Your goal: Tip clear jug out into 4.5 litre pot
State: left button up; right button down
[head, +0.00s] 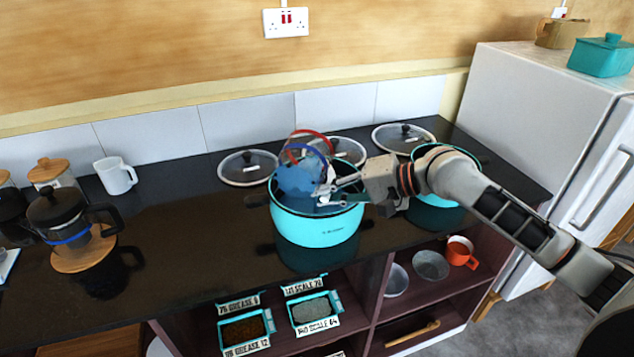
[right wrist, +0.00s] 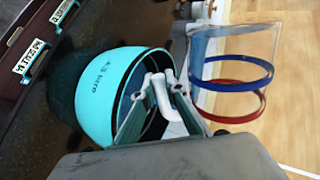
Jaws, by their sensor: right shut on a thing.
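The clear jug (head: 299,178), see-through with a red and a blue ring, is over the opening of the turquoise pot (head: 318,227). It looks tilted, and a blue patch shows in its lower part; I cannot tell if that is liquid. My right gripper (head: 338,190) is shut on the jug's pale handle, at the pot's right side. The right wrist view shows the handle between the fingers (right wrist: 160,105), the clear jug body (right wrist: 236,58) beyond, and the pot (right wrist: 95,95) with "4.5 litre" lettering. The pot's inside is partly hidden. My left gripper is out of view.
A second turquoise pot (head: 437,212) stands to the right, partly behind my arm. Glass lids (head: 247,167) lie along the wall. A French press (head: 70,222) and white mug (head: 116,176) stand left. The counter between is clear. Shelves with trays (head: 244,333) lie below.

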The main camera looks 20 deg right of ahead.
jog(key=shift+r, duration=0.25)
dwell(0.3)
jog(key=shift+s+a+r+m+g, duration=0.1)
jog(key=shift+r+m+g, duration=0.05)
jog(key=shift+m+g, duration=0.15)
jog(key=shift+f, duration=0.5)
jog(key=shift+s+a+n+t, duration=0.15)
jog(key=shift+n+t, duration=0.35)
jog(key=shift+n, duration=0.3)
jog(key=shift+s+r+t+h, duration=0.1)
jog(key=shift+t+h, duration=0.2)
jog(key=shift+t, duration=0.1)
jog(key=shift+n, duration=0.3)
